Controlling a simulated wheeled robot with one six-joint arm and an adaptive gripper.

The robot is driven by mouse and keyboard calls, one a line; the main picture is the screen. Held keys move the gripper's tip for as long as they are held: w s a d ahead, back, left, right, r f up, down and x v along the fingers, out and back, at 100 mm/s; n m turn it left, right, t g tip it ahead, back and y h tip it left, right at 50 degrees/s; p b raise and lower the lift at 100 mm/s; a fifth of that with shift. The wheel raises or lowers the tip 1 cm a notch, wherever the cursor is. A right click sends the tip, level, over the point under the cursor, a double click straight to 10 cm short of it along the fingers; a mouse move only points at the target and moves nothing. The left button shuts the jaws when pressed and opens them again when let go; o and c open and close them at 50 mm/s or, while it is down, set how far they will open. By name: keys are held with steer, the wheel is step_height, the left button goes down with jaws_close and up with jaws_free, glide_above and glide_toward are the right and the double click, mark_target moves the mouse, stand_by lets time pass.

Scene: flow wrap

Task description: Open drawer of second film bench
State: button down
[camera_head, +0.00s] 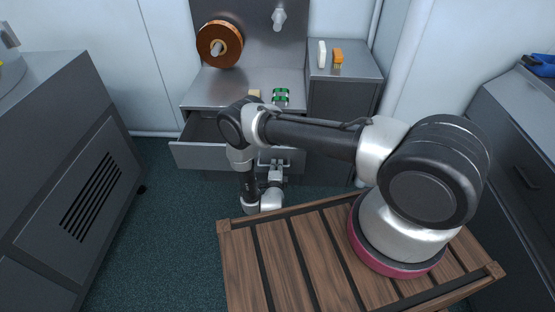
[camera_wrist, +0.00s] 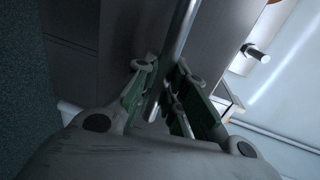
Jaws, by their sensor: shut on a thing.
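The film bench (camera_head: 212,88) is a grey metal bench with a brown film roll (camera_head: 218,44) on its back panel. Its drawer (camera_head: 198,155) stands pulled out, with part of its dark inside showing left of my arm. My arm hides much of the drawer. My gripper (camera_head: 275,170) is at the drawer's front, partly covered by my wrist. In the wrist view, the green-padded fingers of my gripper (camera_wrist: 163,75) are closed around the metal bar handle (camera_wrist: 186,22). The handle runs along the grey drawer front.
A green-and-white item (camera_head: 281,97) lies on the bench top. A side cabinet (camera_head: 345,98) carries a white item (camera_head: 322,54) and an orange brush-like item (camera_head: 338,57). A grey cabinet (camera_head: 75,160) stands at left, another (camera_head: 510,140) at right. Floor (camera_head: 175,220) is clear at front left.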

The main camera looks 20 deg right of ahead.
steer(key=shift+f+v, duration=0.25)
steer(key=shift+v, duration=0.95)
steer(key=shift+f+v, duration=0.25)
steer(key=shift+v, duration=0.95)
steer(key=shift+s, duration=0.1)
steer(key=c, duration=1.5)
jaws_free()
steer(key=shift+o, duration=0.2)
steer(key=v, duration=0.7)
steer(key=shift+s, duration=0.2)
steer(key=shift+a, duration=0.1)
